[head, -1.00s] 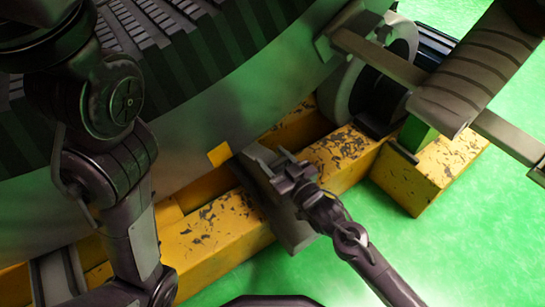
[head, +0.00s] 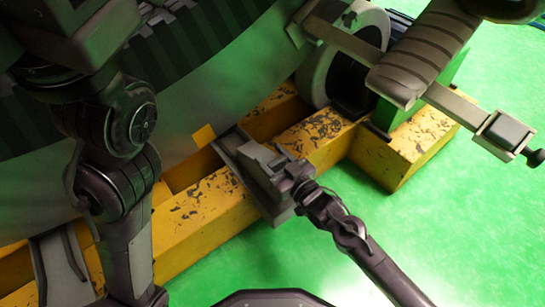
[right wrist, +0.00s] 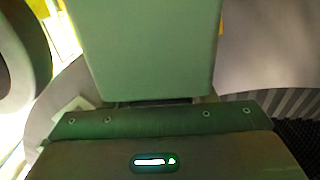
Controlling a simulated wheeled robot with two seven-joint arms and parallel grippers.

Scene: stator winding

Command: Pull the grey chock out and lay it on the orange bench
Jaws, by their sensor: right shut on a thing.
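The grey chock (head: 262,166) is a blocky piece over a slanted grey plate (head: 228,147), beside the big round stator (head: 230,80). My right gripper (head: 287,178) is shut on the chock's outer end; its fingers are hard to make out. In the right wrist view a broad grey-green face (right wrist: 150,50), apparently the chock, stands straight ahead of the gripper body. I cannot tell whether the chock still touches the stator or the plate. I cannot make out a separate orange bench.
Worn yellow-orange beams (head: 195,222) run under the stator, with a yellow block (head: 400,150) at the right. A grey roller (head: 345,55) stands behind. A ribbed grey part with a crossbar (head: 425,55) is at the upper right. Green floor (head: 430,220) is clear at the lower right.

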